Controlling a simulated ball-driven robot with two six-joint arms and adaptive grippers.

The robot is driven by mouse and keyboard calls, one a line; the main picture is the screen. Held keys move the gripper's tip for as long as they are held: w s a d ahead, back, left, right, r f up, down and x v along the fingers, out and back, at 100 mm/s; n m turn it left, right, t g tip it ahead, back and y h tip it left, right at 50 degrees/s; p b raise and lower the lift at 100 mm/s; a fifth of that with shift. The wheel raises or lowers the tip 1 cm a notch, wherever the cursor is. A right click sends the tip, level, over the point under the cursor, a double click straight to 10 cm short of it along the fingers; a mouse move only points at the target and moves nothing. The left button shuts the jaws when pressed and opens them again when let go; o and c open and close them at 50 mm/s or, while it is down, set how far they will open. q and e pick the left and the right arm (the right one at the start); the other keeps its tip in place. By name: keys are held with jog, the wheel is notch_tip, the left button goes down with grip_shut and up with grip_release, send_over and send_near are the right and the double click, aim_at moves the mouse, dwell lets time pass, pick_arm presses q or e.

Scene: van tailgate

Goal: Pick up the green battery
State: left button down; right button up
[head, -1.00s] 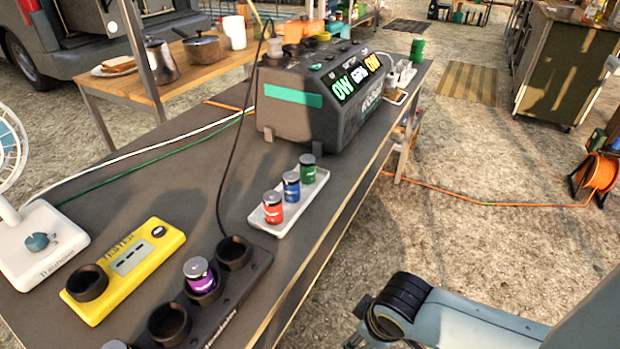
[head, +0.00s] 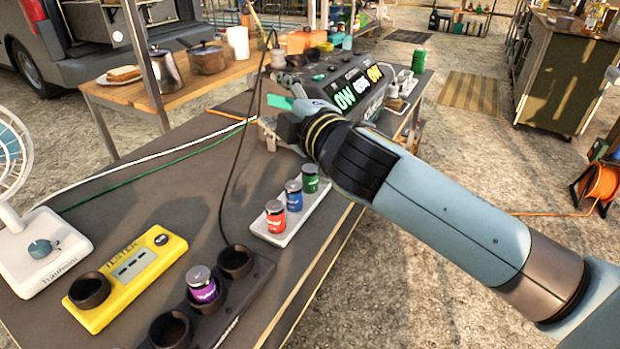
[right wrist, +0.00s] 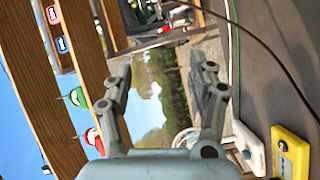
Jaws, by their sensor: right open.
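The green battery (head: 310,179) stands upright at the far end of a small white tray (head: 264,234), in a row with a blue battery (head: 293,195) and a red battery (head: 275,219). My right gripper (head: 277,108) is above the table, beyond the tray and in front of the dark power station. Its spread, empty fingers show in the right wrist view (right wrist: 163,82). It is apart from the green battery. I cannot make out the green battery in the right wrist view. My left gripper is not in view.
The dark power station (head: 322,82) stands behind the tray, partly hidden by my right arm. A purple battery (head: 202,285) sits in a black charger (head: 243,295). A yellow tester (head: 135,268) and a white fan (head: 45,255) are left. A black cable hangs near the tray.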

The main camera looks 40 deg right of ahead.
jog(key=w+a+r+n+t+y, duration=0.3)
jog(key=w+a+r+n+y, duration=0.2)
jog(key=a+r+n+y, duration=0.65)
notch_tip(320, 180, down, 4)
jog(key=n+g+y, duration=0.3)
jog(key=n, duration=0.8)
jog(key=n+g+h, duration=1)
jog(key=n+g, duration=0.5)
jog(key=g, duration=0.2)
send_over(310, 166)
jog(key=f, duration=0.9)
jog(key=a+f, duration=0.1)
jog(key=f, duration=0.4)
jog(key=shift+s+f, duration=0.15)
jog(key=shift+f, duration=0.15)
jog(key=shift+h, duration=0.25)
jog(key=f+b, duration=0.2)
jog(key=f, duration=0.1)
jog(key=f+b, duration=0.1)
jog(key=f, duration=0.1)
jog(key=shift+s+d+b, duration=0.2)
jog(key=shift+d+b, duration=0.1)
jog(key=f, duration=0.5)
jog(key=shift+w+d+f, duration=0.2)
jog(key=shift+w+f, duration=0.15)
grip_shut()
